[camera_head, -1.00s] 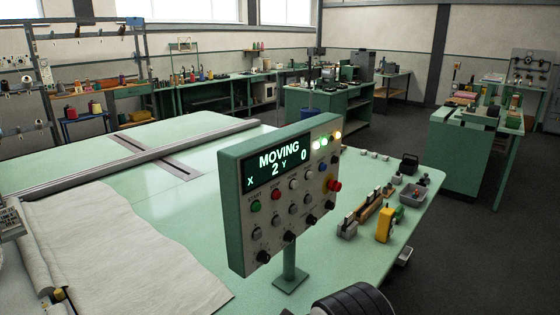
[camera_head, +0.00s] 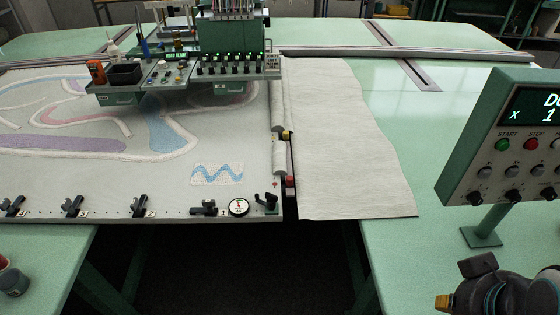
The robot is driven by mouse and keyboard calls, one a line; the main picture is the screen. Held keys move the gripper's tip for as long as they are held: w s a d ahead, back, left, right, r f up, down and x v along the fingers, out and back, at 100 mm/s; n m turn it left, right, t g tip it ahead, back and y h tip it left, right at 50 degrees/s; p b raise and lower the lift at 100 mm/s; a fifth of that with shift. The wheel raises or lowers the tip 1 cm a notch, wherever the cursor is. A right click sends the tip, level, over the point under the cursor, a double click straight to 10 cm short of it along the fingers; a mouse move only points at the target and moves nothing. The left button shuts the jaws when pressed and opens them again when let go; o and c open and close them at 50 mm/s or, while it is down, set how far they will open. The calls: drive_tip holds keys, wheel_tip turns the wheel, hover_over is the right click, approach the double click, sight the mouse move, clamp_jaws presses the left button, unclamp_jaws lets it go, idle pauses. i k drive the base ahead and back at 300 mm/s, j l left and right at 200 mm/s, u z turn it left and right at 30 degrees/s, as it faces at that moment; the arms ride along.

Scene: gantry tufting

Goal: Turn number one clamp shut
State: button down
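Several black clamps line the front edge of the frame bed (camera_head: 100,215). Three of them, the left clamp (camera_head: 14,206), the second clamp (camera_head: 73,206) and the third clamp (camera_head: 140,206), look alike, with dark levers slanting up. A fourth clamp (camera_head: 207,209) lies lower and flatter, left of a round white dial (camera_head: 238,207). A black fitting (camera_head: 266,203) with a raised lever sits at the front right corner. Their number labels are too small to read, so I cannot tell which is number one. Only a dark part of my arm shows at bottom right; my gripper's fingers are not visible.
The control panel (camera_head: 515,140) stands on a post at the right, its display cut off. The tufting head (camera_head: 232,45) stands over the bed's back. Grey cloth (camera_head: 345,140) covers the table right of the bed. An open dark gap lies between the front tables.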

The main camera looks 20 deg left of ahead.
sight(208, 205)
drive_tip(key=k+u, duration=0.1)
drive_tip(key=u, duration=1.6)
drive_tip(key=i+j+z, duration=0.2)
drive_tip(key=i, duration=0.35)
drive_tip(key=i+j+z, duration=0.2)
drive_tip(key=i+j, duration=0.2)
drive_tip(key=i, duration=0.1)
